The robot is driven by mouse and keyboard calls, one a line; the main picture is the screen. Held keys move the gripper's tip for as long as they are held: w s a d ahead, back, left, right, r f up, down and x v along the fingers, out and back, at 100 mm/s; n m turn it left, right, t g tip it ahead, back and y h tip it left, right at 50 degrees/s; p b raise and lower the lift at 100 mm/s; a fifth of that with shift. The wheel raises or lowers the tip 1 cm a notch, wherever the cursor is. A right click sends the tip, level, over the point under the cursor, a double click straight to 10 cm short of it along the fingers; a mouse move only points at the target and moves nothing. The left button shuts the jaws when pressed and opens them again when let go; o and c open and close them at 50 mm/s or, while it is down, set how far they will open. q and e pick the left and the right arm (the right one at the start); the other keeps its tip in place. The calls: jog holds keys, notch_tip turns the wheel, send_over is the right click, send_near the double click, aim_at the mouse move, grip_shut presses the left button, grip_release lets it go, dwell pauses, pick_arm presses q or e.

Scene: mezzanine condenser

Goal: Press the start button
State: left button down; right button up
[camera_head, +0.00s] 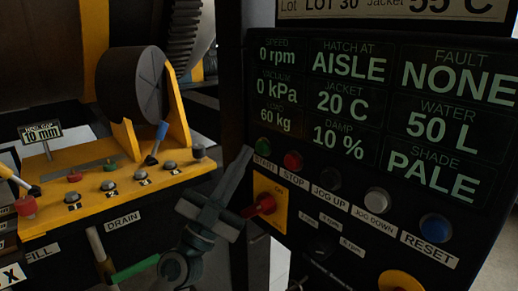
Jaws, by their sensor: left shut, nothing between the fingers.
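The green start button (265,146), labelled START, is at the left end of the button row on the dark control panel (375,185). My left gripper (246,153) is shut and empty. It reaches up from below, with its fingertips just left of the start button in the picture. I cannot tell how far apart they are in depth, or whether they touch. The button is not covered by the fingers. My right gripper is not in view.
Near START are the red STOP (293,160), a dark JOG UP (329,180), the white JOG DOWN (376,201) and the blue RESET (435,228). A red rotary switch (262,205) projects below START. A yellow bench (110,198) with small knobs stands left.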

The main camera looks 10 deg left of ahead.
pick_arm(q)
jog(key=shift+w+d, duration=0.25)
jog(key=shift+w, duration=0.05)
dwell(0.5)
